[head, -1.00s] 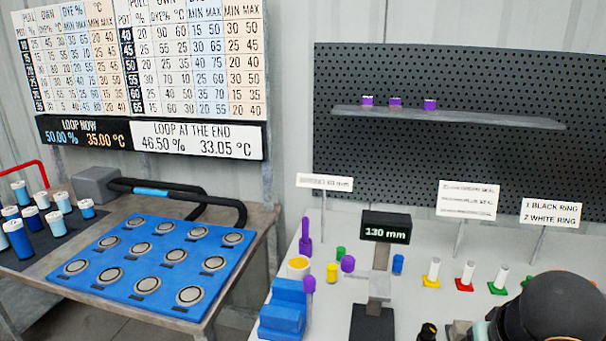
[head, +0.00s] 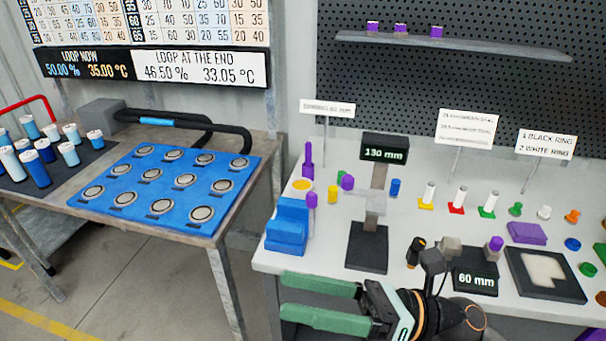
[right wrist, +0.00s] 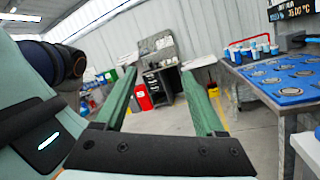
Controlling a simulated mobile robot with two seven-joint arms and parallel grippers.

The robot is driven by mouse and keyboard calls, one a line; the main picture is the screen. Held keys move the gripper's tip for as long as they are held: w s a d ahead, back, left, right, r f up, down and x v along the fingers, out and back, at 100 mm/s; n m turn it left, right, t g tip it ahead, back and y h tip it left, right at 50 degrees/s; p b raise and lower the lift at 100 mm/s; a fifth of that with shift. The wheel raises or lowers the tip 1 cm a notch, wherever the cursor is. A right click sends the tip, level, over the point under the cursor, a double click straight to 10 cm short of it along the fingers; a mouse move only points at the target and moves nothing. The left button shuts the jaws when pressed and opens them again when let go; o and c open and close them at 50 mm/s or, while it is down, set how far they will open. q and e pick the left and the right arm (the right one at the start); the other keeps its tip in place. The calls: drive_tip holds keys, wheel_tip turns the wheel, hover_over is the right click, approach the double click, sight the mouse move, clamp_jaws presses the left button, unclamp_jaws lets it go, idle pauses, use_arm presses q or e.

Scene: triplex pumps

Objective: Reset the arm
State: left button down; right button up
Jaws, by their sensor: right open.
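My right gripper (head: 322,301) is in the lower middle of the head view, in front of the white table's front edge, its green fingers pointing left. The fingers are apart with nothing between them. In the right wrist view the same gripper (right wrist: 165,100) shows two green fingers spread wide, with open floor and a far wall beyond. My left gripper does not show in either view.
The white table (head: 330,262) holds a 130 mm gauge (head: 384,152), a 60 mm block (head: 477,281), a blue block (head: 287,228) and small coloured parts. Left stands a table with a blue pad (head: 165,218) of round sockets. Floor between the tables is free.

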drive_tip(key=w+d+f+m+t+h, duration=0.55)
drive_tip(key=f+m+t, duration=0.25)
drive_tip(key=m, duration=0.8)
drive_tip(key=w+d+f+m+t+h, duration=0.45)
drive_tip(key=f+m+t+h, duration=0.3)
drive_tip(key=m, duration=0.85)
drive_tip(key=s+d+f+m+g+h, duration=0.2)
drive_tip(key=s+f+m, duration=0.4)
drive_tip(key=f, duration=0.5)
drive_tip(key=s+d+f+m+g+h, duration=0.3)
drive_tip(key=s+f+m, duration=0.4)
drive_tip(key=f, duration=0.4)
drive_tip(key=shift+d+m+g+h+p, duration=0.3)
drive_tip(key=shift+d+g+p, duration=0.15)
drive_tip(key=shift+d+g, duration=0.35)
drive_tip(key=shift+s, duration=0.1)
